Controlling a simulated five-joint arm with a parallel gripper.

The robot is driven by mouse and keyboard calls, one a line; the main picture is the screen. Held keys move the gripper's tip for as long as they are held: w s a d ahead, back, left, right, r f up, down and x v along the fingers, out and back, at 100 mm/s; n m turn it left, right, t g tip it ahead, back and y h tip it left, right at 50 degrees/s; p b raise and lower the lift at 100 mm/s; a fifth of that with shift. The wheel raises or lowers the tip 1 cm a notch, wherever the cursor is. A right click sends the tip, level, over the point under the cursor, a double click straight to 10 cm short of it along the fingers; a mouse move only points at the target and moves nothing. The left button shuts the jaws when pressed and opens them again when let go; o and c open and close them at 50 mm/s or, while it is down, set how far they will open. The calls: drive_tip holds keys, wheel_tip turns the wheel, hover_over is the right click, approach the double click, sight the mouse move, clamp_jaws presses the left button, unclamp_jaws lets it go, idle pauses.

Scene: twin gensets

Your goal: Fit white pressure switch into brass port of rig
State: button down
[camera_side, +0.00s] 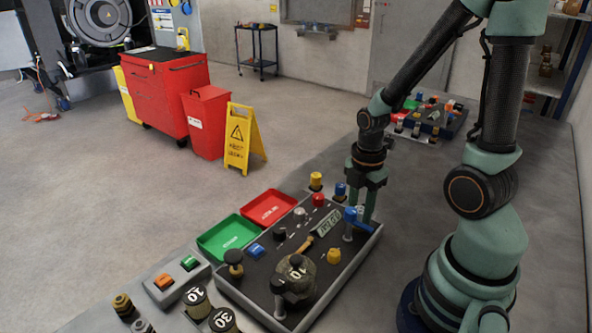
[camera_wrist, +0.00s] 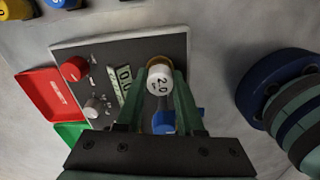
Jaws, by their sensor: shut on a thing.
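The white pressure switch (camera_wrist: 160,83), marked 2.0 on its end, is between the two green fingers of my gripper (camera_wrist: 162,92) in the wrist view. My gripper (camera_side: 363,208) is shut on it, low over the right corner of the rig (camera_side: 240,292). A brass ring, the port (camera_wrist: 157,61), shows just behind the switch's upper edge in the wrist view. The switch hides most of it, so I cannot tell whether the switch is seated in it or above it. In the side view the fingers and a blue lever largely hide the switch.
The blue lever (camera_side: 352,214) stands close beside my fingers and also shows in the wrist view (camera_wrist: 164,122). A display (camera_side: 328,223), a red knob (camera_side: 318,200) and a yellow knob (camera_side: 334,256) are on the rig. Red (camera_side: 291,202) and green (camera_side: 203,246) trays lie beyond it.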

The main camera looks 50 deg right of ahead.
drive_tip(key=shift+f, duration=0.15)
drive_tip(key=shift+c, duration=0.3)
unclamp_jaws()
idle(0.3)
drive_tip(key=shift+r, duration=3.55)
drive_tip(key=shift+w+a+r+m, duration=0.2)
drive_tip(key=shift+w+r+m, duration=0.05)
drive_tip(key=shift+m, duration=0.15)
drive_tip(key=w+a+r+m+t, duration=0.2)
drive_tip(key=a+r+m, duration=0.2)
drive_tip(key=m, duration=0.3)
drive_tip(key=w+a+r+m+t, duration=0.2)
drive_tip(key=a+r+m+t, duration=0.1)
drive_tip(key=r+m, duration=0.4)
drive_tip(key=shift+a+m+t, duration=0.3)
drive_tip(key=shift+a+m, duration=0.2)
drive_tip(key=shift+a, duration=0.3)
